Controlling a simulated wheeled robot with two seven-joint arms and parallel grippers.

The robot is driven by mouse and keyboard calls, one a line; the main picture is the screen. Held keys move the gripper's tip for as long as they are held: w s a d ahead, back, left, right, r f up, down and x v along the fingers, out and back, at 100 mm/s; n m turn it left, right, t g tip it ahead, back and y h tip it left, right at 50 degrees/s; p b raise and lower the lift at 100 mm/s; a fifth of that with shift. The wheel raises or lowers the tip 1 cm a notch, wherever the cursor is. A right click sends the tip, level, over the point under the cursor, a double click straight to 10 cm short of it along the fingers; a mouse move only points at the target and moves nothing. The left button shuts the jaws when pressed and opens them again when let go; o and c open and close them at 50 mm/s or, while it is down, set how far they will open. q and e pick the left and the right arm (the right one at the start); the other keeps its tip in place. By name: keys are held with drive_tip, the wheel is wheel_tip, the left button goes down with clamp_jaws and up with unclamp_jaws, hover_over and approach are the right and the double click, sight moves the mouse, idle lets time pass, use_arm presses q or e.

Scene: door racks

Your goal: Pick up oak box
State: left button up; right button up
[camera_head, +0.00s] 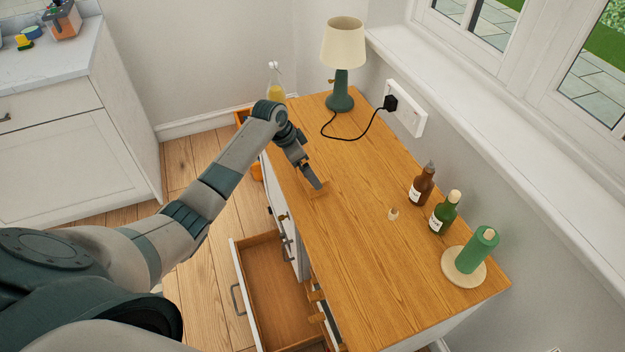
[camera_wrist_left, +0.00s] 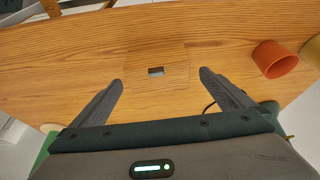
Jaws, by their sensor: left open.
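The oak box (camera_wrist_left: 172,56) shows in the left wrist view as a square wooden block with a small dark slot in its top. Its grain and colour nearly match the wooden top it sits on. In the head view the oak box (camera_head: 319,190) is mostly hidden under my left gripper (camera_head: 314,181), near the left edge of the cabinet top. In the left wrist view my left gripper (camera_wrist_left: 161,77) is open, with its fingertips on either side of the box's near part. I cannot tell whether they touch it. My right gripper is not in view.
An open drawer (camera_head: 275,285) juts out left. A terracotta cup (camera_wrist_left: 274,60) shows in the wrist view.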

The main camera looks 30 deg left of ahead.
use_arm(q)
drive_tip(key=shift+w+d+f+p, duration=0.1)
drive_tip(key=shift+d+f+p, duration=0.2)
drive_tip(key=shift+f, duration=0.15)
drive_tip(key=shift+p+x, duration=0.5)
drive_tip(key=shift+x, duration=1.55)
drive_tip(key=shift+c, duration=0.3)
drive_tip(key=c, duration=1.2)
drive_tip(key=shift+r, duration=0.2)
